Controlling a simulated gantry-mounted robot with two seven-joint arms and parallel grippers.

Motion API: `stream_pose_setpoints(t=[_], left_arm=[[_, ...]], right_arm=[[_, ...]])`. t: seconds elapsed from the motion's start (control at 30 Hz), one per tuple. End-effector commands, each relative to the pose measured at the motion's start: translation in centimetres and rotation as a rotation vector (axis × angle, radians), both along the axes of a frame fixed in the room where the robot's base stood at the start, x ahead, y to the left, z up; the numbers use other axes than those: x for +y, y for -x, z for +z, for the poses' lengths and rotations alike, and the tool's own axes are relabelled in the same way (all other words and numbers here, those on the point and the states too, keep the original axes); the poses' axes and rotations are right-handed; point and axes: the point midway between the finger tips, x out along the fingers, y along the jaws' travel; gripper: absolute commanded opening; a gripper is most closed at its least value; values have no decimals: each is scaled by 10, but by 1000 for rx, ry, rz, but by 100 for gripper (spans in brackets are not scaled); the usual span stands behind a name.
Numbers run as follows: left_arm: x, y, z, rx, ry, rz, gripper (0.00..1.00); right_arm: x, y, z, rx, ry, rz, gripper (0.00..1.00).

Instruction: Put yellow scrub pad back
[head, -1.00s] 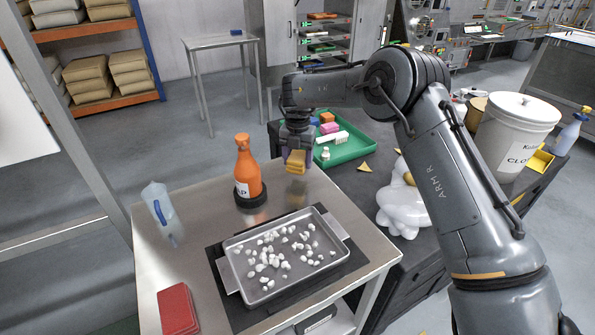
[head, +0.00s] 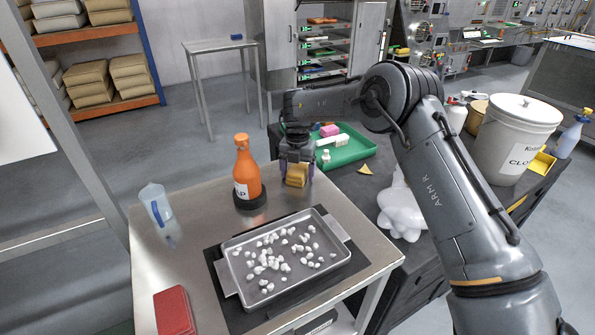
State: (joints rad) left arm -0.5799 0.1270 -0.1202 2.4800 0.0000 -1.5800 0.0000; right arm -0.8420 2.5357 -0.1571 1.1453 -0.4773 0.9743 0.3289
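The yellow scrub pad (head: 297,178) is a small yellow-brown block at the far right part of the steel table, beside the orange bottle. My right gripper (head: 297,170) points down with a finger on each side of the pad and appears shut on it. I cannot tell whether the pad touches the tabletop. My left gripper is out of view.
The orange bottle (head: 246,175) stands just left of the pad. A metal tray (head: 232,272) of white pieces lies in front. A green tray (head: 351,154) with a pink block and white brush is behind right. A clear bottle (head: 155,204) stands at left.

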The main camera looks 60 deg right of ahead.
Motion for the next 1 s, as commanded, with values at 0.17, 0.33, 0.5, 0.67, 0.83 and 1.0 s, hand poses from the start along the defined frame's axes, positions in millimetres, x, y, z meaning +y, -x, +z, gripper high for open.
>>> stream_pose_setpoints(t=[0.17, 0.33, 0.5, 0.67, 0.83, 1.0], left_arm=[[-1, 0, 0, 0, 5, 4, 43], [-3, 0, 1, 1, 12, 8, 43], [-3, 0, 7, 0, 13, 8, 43], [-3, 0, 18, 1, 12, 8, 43], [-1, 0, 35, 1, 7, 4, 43], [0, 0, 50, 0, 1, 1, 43]], right_arm=[[0, 0, 0, 0, 0, 0, 88], [0, 0, 2, 0, 0, 0, 88], [0, -1, 15, -1, 1, 1, 88], [0, -1, 43, -2, 1, -1, 88], [0, -1, 76, -2, -1, 0, 88], [0, -1, 103, -2, -1, -1, 88]])
